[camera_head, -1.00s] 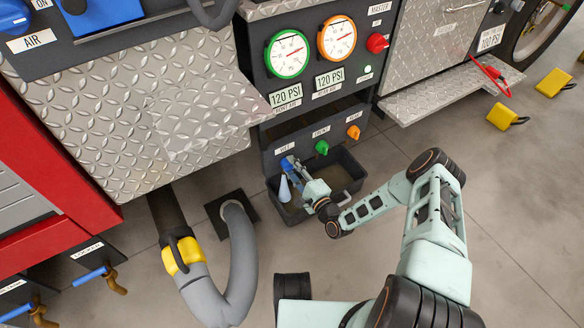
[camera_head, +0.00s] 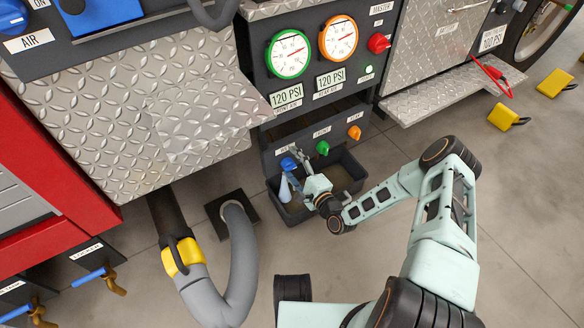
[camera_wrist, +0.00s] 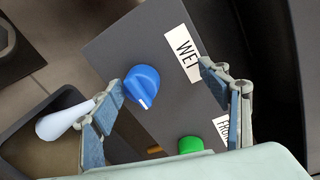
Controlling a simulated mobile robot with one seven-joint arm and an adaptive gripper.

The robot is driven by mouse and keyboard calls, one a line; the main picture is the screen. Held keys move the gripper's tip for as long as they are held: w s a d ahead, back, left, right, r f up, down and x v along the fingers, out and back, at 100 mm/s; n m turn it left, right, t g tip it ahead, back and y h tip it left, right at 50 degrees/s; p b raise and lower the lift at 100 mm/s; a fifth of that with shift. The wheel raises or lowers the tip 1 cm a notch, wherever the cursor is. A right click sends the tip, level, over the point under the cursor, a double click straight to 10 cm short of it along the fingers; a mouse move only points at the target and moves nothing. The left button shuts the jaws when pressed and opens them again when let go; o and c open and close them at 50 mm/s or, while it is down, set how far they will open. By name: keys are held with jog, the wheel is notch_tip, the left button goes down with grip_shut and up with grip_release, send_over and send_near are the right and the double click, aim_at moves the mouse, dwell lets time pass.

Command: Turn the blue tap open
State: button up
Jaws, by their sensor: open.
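The blue tap (camera_head: 288,164) is a round knob with a pale pointer mark, on the dark panel above a grey bin. In the wrist view the blue tap (camera_wrist: 142,86) sits beside the "WET" label, its pale mark toward the lower part of the picture. My gripper (camera_head: 298,163) is at the panel, open and empty. In the wrist view my gripper (camera_wrist: 163,86) has its fingers spread, with the tap between them and much nearer the left finger. I cannot tell whether that finger touches it.
A green tap (camera_head: 322,148) and an orange tap (camera_head: 354,132) sit to the right on the same panel. The bin (camera_head: 297,216) below holds a pale cone-like piece (camera_head: 284,189). A grey hose (camera_head: 243,255) stands left of my arm.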

aim_at(292, 167)
jog(key=o, duration=0.7)
jog(key=r, duration=0.7)
jog(key=shift+w+r, duration=0.35)
jog(key=c, duration=0.7)
jog(key=shift+s+f, duration=0.1)
